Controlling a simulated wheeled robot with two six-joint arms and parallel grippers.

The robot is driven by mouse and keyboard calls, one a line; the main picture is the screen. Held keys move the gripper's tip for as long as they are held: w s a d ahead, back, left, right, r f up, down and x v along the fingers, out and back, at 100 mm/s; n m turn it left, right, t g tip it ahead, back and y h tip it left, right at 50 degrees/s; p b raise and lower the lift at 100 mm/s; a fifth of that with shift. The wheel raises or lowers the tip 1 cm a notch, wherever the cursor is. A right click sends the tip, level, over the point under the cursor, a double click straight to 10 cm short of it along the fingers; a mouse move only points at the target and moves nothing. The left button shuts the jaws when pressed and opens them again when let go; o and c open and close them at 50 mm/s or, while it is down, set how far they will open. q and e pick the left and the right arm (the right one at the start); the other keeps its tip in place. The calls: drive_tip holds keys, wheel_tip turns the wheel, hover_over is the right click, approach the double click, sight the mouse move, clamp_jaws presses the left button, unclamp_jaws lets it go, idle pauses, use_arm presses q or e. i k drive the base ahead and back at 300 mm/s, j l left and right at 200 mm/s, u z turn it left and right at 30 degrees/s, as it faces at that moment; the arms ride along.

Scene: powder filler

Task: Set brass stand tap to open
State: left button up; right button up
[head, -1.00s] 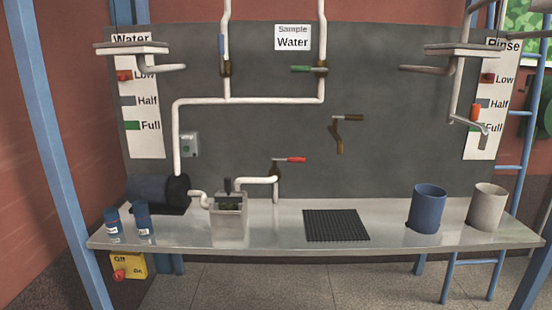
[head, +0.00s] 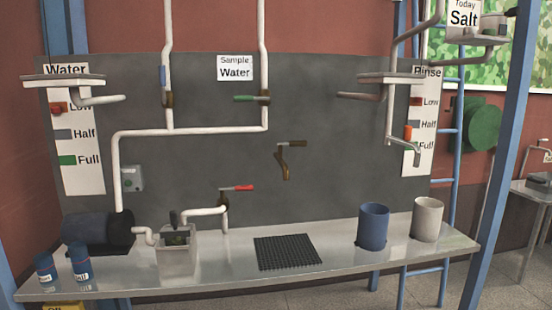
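A brass tap (head: 223,197) stands at the bend of a white pipe above the bench, with its red lever (head: 237,188) lying level and pointing right. Another brass-coloured tap (head: 283,163) hangs on the grey wall panel, its dark lever level and pointing right and its spout hanging down. I cannot tell which one is the brass stand tap. Neither of my grippers is in view.
The metal bench (head: 340,245) carries a black mat (head: 287,252), a blue cup (head: 373,227), a pale cup (head: 427,219), a small tank (head: 177,255) and two blue jars (head: 80,262). Pipes with a blue-handled valve (head: 163,76) and a green-handled valve (head: 250,98) run above. A blue post (head: 500,150) stands at right.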

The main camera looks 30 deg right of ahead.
sight(301, 143)
drive_tip(key=i+l, duration=0.15)
drive_tip(key=l, duration=0.25)
drive_tip(key=i+l, duration=0.15)
drive_tip(key=l, duration=0.2)
drive_tip(key=i+l, duration=0.15)
drive_tip(key=l, duration=0.25)
drive_tip(key=i+l, duration=0.2)
drive_tip(key=l, duration=0.15)
